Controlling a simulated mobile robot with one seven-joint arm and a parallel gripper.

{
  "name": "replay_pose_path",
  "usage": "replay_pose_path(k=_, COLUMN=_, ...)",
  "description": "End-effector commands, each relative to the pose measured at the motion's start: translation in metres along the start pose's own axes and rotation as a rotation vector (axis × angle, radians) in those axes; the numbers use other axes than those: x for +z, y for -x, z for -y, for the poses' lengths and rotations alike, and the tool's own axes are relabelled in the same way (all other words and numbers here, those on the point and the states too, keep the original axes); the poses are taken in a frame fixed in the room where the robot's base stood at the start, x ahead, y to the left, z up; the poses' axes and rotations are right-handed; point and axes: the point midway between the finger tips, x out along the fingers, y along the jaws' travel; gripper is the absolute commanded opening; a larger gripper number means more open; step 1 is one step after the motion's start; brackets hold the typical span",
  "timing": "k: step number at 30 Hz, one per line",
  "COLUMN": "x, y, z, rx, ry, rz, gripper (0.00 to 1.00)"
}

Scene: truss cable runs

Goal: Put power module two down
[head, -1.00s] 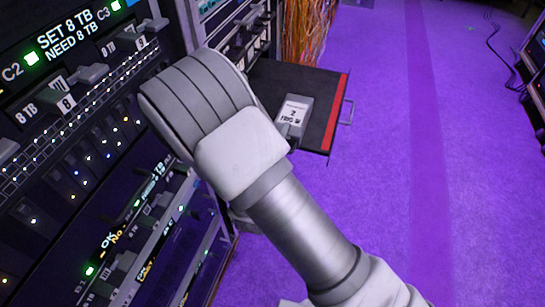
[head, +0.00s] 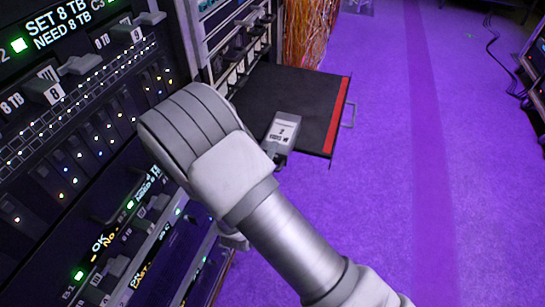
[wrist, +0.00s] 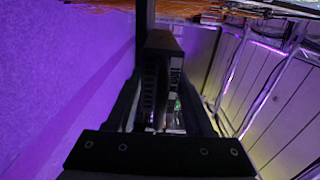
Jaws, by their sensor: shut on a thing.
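Power module two (head: 284,130) is a small grey box with a white label showing a "2". In the head view it is over the near edge of a black pull-out shelf (head: 270,88); whether it touches the shelf I cannot tell. My gripper (head: 279,155) is mostly hidden behind my arm, with a dark part showing at the module's lower end. In the wrist view my gripper (wrist: 160,85) is shut on the module (wrist: 163,42), which shows as a dark block between the two fingers.
The shelf has a red strip (head: 338,118) and a handle (head: 350,114) on its right side. Its far part is bare. A rack of drives (head: 75,120) stands close on the left. Orange cables (head: 307,35) hang behind the shelf. Purple floor (head: 410,220) is clear on the right.

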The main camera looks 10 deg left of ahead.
Motion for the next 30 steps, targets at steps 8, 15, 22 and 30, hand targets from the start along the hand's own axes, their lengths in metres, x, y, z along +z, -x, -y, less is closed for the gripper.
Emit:
replay_pose_path(k=8, x=0.000, y=0.000, z=-0.002, rx=0.000, ry=0.001, rz=0.000, gripper=0.82)
replay_pose_path(k=15, x=0.000, y=0.000, z=-0.002, rx=0.000, ry=0.000, rz=0.000, gripper=0.82)
replay_pose_path(k=22, x=0.001, y=0.017, z=0.002, rx=0.002, ry=0.003, rz=0.004, gripper=0.82)
replay_pose_path(k=30, x=0.001, y=0.076, z=0.003, rx=0.002, ry=0.003, rz=0.005, gripper=0.82)
